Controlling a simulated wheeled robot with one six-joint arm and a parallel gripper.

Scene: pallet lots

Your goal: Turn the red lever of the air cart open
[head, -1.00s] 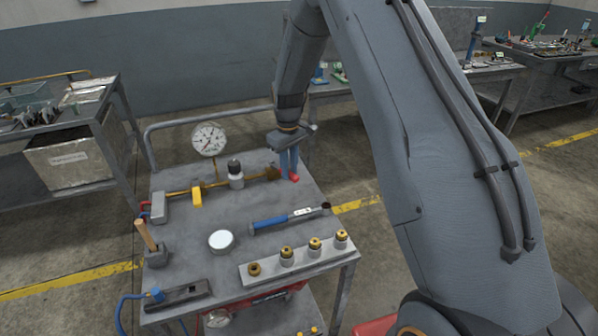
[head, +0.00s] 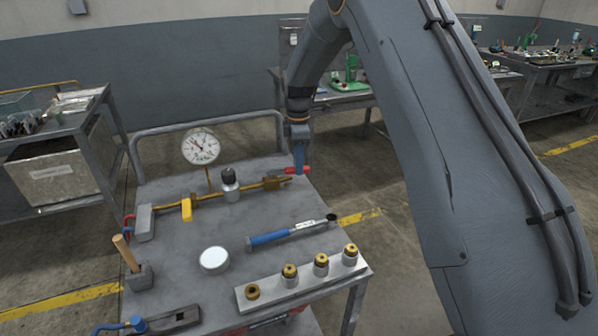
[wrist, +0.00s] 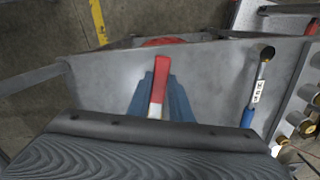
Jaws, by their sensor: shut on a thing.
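The air cart (head: 200,250) is a grey metal cart with a brass pipe (head: 207,196) along its top. The red lever (head: 291,170) is at the pipe's right end, by a brass valve body (head: 275,182). My gripper (head: 299,168) reaches down from above with blue fingers and is shut on the red lever. In the wrist view the red lever (wrist: 159,82) shows between the blue fingers (wrist: 160,98). The lever's pivot is hidden in the wrist view. A round white gauge (head: 201,147) stands on the pipe.
A yellow handle (head: 187,210) and a grey fitting (head: 230,186) sit along the pipe. A blue-handled tool (head: 290,232), a white round disc (head: 214,260) and a block with several brass fittings (head: 302,280) lie nearer. A wooden-handled tool (head: 125,255) stands at left.

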